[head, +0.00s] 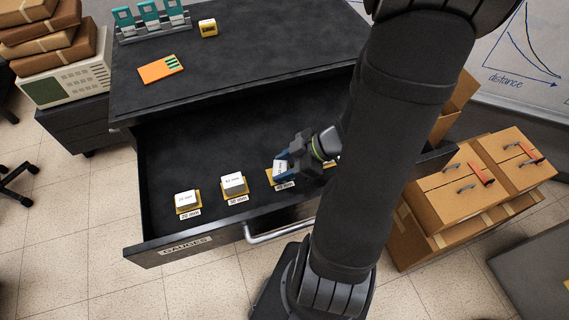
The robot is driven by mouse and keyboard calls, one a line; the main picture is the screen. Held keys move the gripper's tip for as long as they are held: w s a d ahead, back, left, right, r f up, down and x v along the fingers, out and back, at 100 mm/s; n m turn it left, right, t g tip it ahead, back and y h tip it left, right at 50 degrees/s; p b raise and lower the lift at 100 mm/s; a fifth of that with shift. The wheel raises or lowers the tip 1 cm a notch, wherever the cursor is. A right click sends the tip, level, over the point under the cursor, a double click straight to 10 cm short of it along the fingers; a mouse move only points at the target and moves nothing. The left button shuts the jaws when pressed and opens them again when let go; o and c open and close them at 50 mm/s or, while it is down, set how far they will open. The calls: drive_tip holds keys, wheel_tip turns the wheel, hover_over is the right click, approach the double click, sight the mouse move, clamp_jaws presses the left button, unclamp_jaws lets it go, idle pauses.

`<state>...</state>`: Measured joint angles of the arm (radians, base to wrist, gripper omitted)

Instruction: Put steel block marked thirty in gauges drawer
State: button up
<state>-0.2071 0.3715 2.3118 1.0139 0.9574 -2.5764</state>
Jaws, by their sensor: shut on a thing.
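The gauges drawer (185,243) is pulled open below the dark bench top, with its label on the front. Inside, a white-topped block (186,199) sits on a yellow pad at the left. A second white-topped block (233,183) sits on another pad to its right. My gripper (282,167) is inside the drawer, shut on a white block (278,170) at the third yellow pad. The held block looks tilted and is partly hidden by the fingers. Whether it touches the pad is unclear, and its marking is too small to read surely.
A small yellow block (208,27) and an orange card (160,68) lie on the bench top. A teal-and-grey rack (150,22) stands at its back. My arm hides the drawer's right part. The drawer's rear floor (210,145) is clear.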

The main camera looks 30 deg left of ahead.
drive_tip(key=o, duration=1.1)
drive_tip(key=shift+f, duration=0.1)
drive_tip(key=shift+c, duration=0.2)
drive_tip(key=v, duration=0.3)
drive_tip(key=shift+w+r, duration=0.1)
drive_tip(key=shift+r, duration=0.45)
wheel_tip(320, 180, up, 6)
approach(278, 168)
drive_tip(key=x, duration=0.5)
drive_tip(key=shift+f+x, duration=0.2)
drive_tip(key=shift+x, duration=1.45)
drive_tip(key=shift+w+d+r, duration=0.1)
drive_tip(key=shift+d, duration=0.1)
